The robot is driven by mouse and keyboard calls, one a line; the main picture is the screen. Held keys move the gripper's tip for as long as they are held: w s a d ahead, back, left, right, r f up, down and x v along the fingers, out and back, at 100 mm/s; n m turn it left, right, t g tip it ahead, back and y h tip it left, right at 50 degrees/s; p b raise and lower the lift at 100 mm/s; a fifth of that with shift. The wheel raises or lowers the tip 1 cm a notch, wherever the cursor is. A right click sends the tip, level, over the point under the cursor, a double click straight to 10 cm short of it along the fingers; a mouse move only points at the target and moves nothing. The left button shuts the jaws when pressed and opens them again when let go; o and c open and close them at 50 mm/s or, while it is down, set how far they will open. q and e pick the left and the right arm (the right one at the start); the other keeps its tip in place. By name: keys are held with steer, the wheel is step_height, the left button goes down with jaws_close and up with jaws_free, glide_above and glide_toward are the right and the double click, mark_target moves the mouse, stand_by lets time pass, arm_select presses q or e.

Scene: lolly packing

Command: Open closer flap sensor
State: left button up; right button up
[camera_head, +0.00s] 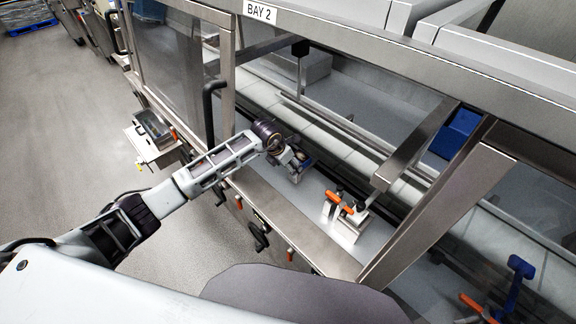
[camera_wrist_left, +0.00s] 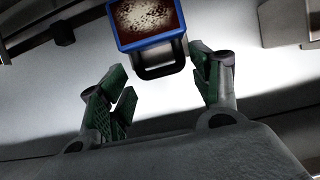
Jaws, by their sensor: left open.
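A blue-framed unit (camera_wrist_left: 149,22), which I take to be the flap sensor, shows at the top of the left wrist view. Its face is dark red-brown with a pale speckled patch. A black loop handle (camera_wrist_left: 160,70) hangs from its lower edge. My left gripper (camera_wrist_left: 163,85) is open, with one green-padded finger on each side of the handle. I see no clear contact. In the head view my left gripper (camera_head: 298,168) reaches through the bay opening, close to a small dark bluish part (camera_head: 307,161) that it partly hides. My right gripper is not in view.
An orange-handled clamp (camera_head: 339,202) stands on a pale block to the right of the left gripper. A steel frame marked BAY 2 (camera_head: 259,12) and a slanting post (camera_head: 428,205) bound the opening. A blue part with an orange handle (camera_head: 471,303) is at lower right.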

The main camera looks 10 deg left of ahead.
arm_select(q)
steer(key=shift+s+r, duration=0.1)
steer(key=shift+s, duration=0.05)
steer(key=c, duration=1.4)
jaws_close()
